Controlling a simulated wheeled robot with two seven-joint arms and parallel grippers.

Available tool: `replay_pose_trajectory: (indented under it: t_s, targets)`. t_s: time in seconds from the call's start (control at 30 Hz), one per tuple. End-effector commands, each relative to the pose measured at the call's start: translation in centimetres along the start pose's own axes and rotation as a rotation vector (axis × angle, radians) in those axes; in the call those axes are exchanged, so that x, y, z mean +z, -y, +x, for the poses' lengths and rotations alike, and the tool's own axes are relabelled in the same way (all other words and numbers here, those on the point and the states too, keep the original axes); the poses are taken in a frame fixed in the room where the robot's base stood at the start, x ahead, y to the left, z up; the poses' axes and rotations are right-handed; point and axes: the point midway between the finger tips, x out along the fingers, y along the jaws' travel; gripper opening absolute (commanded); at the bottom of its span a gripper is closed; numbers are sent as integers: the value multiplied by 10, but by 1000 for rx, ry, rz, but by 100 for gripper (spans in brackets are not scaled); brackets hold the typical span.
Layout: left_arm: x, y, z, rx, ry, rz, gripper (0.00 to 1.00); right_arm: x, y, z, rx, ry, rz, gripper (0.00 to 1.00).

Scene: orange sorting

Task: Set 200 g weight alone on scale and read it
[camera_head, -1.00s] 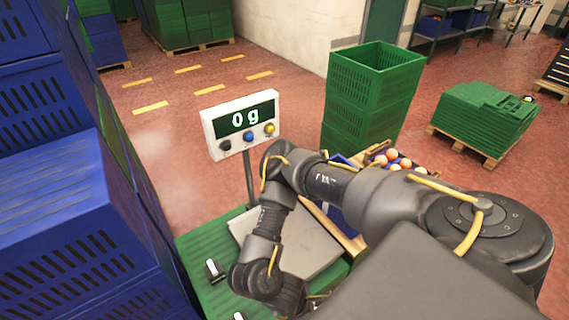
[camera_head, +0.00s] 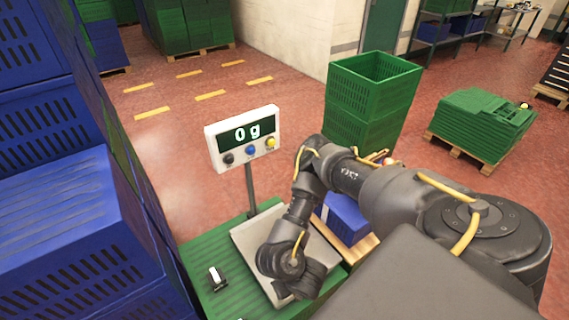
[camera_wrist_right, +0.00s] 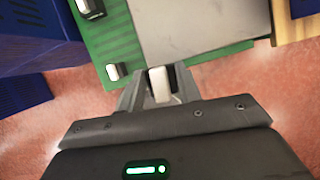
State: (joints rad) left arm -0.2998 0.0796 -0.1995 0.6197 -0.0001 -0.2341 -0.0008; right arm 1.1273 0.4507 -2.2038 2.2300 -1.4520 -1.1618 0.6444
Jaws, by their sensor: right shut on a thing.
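The scale has a grey plate (camera_head: 246,243) and a white display (camera_head: 243,139) on a post, reading 0 g. In the right wrist view the plate (camera_wrist_right: 195,25) lies beyond my fingers. My right gripper (camera_wrist_right: 158,90) is shut on a weight with a pale top (camera_wrist_right: 159,82); its marking is not readable. In the head view my right wrist hides the gripper, over the plate's near part. Another weight, black and white (camera_head: 217,278), stands on the green crate (camera_head: 200,255) left of the plate. The wrist view shows two weights on this crate, one nearer (camera_wrist_right: 113,71) and one farther (camera_wrist_right: 90,8).
Stacked blue crates (camera_head: 60,225) rise close on the left. A blue box (camera_head: 345,217) and a wooden edge (camera_head: 358,250) lie right of the scale. Tall green crates (camera_head: 372,100) stand behind, partly with oranges beside them. The red floor behind the display is open.

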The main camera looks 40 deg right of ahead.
Motion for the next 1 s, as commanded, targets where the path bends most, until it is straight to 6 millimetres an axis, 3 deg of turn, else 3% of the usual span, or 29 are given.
replay_pose_trajectory:
  t_s: [0.27,0.77,0.87,1.0]
  targets:
    - [-2,0,0,0,-11,0,0,12,19,1,15,-6,-50,6]
    - [-3,0,0,0,-14,0,0,20,24,1,33,-1,-93,6]
    - [-2,0,8,0,-14,0,0,21,26,7,32,0,-92,6]
    - [0,0,37,0,-14,0,0,32,36,28,31,3,-89,6]
